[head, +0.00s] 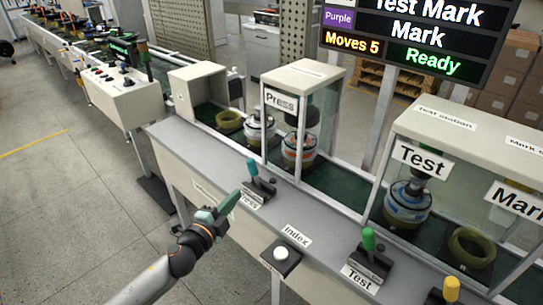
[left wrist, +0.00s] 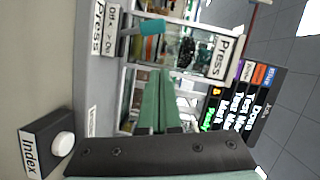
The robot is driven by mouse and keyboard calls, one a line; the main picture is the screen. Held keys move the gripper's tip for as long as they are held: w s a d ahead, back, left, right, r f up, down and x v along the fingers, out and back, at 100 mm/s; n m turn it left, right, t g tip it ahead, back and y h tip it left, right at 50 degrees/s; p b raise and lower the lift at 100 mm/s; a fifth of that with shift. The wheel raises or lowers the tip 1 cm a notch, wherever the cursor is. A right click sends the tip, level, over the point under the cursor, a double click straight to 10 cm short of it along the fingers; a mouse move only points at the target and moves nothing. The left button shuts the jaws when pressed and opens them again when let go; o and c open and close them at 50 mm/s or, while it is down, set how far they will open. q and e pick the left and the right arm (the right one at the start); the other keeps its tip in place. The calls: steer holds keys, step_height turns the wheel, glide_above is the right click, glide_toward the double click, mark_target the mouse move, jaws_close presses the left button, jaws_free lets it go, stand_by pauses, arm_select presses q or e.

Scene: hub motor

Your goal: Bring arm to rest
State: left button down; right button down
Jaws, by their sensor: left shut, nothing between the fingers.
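My left gripper (head: 233,198) reaches in from the lower left in the head view, in front of the conveyor line's front face. Its green fingers are shut with nothing between them. In the left wrist view the closed fingers (left wrist: 160,85) point up the picture. The teal-handled Press lever (head: 252,168) stands on the ledge to the upper right of the gripper, apart from it; its teal handle also shows in the left wrist view (left wrist: 152,27). My right gripper is not in view.
The white Index button (head: 280,254), green-handled Test lever (head: 368,240) and yellow-handled lever (head: 451,288) line the front ledge. The Press enclosure (head: 303,75) and Test enclosure (head: 440,110) stand behind. The screen (head: 412,38) reads "Moves 5" and "Ready". Bare floor (head: 70,200) lies left.

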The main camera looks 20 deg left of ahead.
arm_select(q)
steer(key=s+d+f+n+g, duration=0.2)
steer(key=s+d+f+n, duration=0.2)
steer(key=s+f, duration=0.2)
steer(key=s+d+f+n+g+h, duration=0.1)
steer(key=s+d+f+n+g, duration=0.2)
steer(key=s+d+f+n, duration=0.2)
steer(key=s+d+f+n+g, duration=0.2)
steer(key=s+d+f+n, duration=0.2)
steer(key=s+f, duration=0.4)
steer(key=s, duration=0.4)
steer(key=shift+s+d+f+n+g+h, duration=0.25)
steer(key=shift+s+d+n+g+h, duration=0.05)
steer(key=shift+s+d, duration=0.05)
